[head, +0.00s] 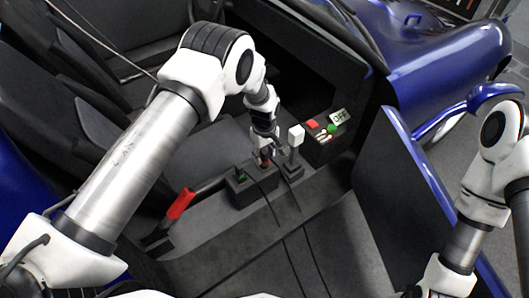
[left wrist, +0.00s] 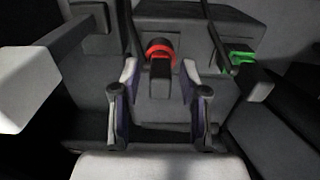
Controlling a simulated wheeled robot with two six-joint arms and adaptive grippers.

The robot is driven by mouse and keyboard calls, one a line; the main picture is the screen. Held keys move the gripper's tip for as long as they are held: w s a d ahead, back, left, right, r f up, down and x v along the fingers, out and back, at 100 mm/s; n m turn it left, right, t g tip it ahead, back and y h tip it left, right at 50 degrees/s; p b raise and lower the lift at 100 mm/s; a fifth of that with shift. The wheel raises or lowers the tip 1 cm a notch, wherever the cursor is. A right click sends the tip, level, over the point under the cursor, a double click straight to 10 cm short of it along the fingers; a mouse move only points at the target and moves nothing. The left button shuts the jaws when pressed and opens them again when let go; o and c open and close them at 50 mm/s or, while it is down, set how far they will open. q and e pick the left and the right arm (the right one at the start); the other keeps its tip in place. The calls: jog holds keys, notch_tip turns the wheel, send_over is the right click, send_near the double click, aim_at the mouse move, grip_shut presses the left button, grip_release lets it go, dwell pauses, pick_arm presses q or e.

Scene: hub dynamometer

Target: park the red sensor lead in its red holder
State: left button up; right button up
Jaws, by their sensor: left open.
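My left gripper (head: 264,150) reaches down from above over the dark holder block (head: 254,192) on the centre console. Its fingers (left wrist: 160,78) are open in the left wrist view, one on each side of a dark plug body (left wrist: 160,78). The plug's red collar (left wrist: 160,48) lies just beyond the fingertips. The red part (head: 264,165) also shows under the gripper in the head view, partly hidden. The red holder cannot be told apart from the red lead, so I cannot tell how the lead is seated. My right gripper is out of view.
A green connector (head: 240,176) sits beside the red one, with black cables (head: 287,225) running down. A white-topped lever (head: 296,138) stands close on the right. A control box with an OFF sign (head: 338,117) is behind it. A red-handled handbrake (head: 181,204) is at left.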

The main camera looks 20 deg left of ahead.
pick_arm(q)
grip_shut()
jog(key=shift+r, duration=0.3)
jog(key=shift+r+p, duration=0.3)
jog(key=shift+p, duration=0.15)
jog(key=shift+r+p, duration=1.5)
jog(key=shift+r, duration=0.65)
